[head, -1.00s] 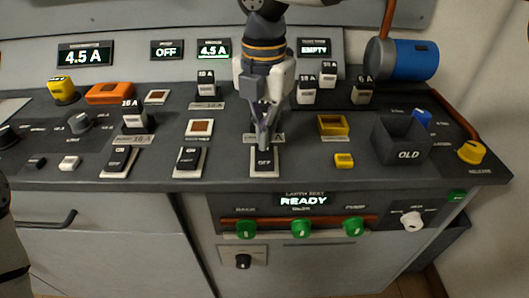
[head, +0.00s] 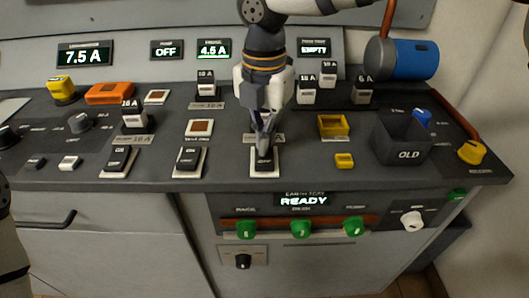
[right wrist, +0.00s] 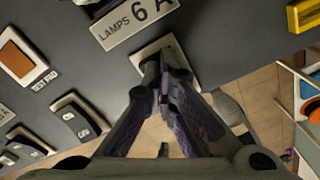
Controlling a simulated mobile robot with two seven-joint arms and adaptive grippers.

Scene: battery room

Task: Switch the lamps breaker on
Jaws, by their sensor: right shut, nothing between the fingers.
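The lamps breaker (head: 264,168) is a black rocker on a white plate, near the console's front edge. In the right wrist view its white plate (right wrist: 150,49) sits below the label "LAMPS 6 A" (right wrist: 136,22). My right gripper (head: 265,143) is shut and empty, pointing down with its fingertips at the rocker's upper part, apparently touching it. In the right wrist view, the fingertips (right wrist: 164,86) cover most of the rocker. The rocker's marking is too blurred and covered to read for certain. My left gripper is out of view.
Two similar rockers (head: 189,159) (head: 117,158) stand to the left. A yellow tray (head: 333,125), a small yellow block (head: 344,160) and a dark "OLD" bin (head: 402,142) are to the right. The left display (head: 85,55) reads 7.5 A; the lower one (head: 303,200) reads READY.

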